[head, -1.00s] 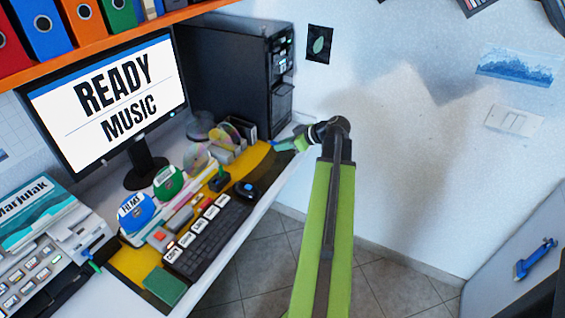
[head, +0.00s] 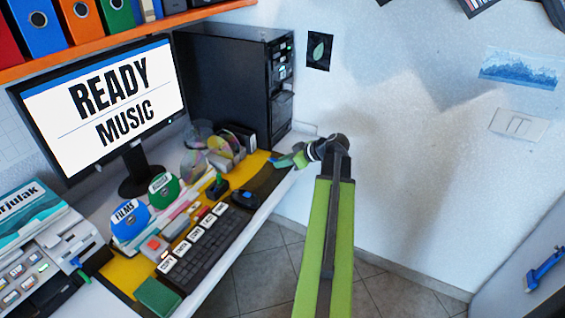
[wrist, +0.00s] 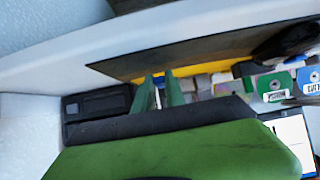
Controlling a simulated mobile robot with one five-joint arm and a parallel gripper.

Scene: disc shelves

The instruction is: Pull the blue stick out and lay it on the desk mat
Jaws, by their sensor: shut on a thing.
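My gripper (head: 284,161) is at the right end of the desk, above or beside the desk mat's far right corner. In the wrist view its two green fingers (wrist: 160,88) are close together, with a small bit of the blue stick (wrist: 149,79) showing at the tips. A blue tip also shows at the gripper in the head view (head: 275,162); most of the stick is hidden. The desk mat, yellow with a dark strip (head: 266,181), lies along the desk under the keyboard. I cannot tell whether the stick touches the mat.
A black computer tower (head: 235,85) stands behind. The mat's dark right strip is mostly clear. The desk's front edge is close by.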

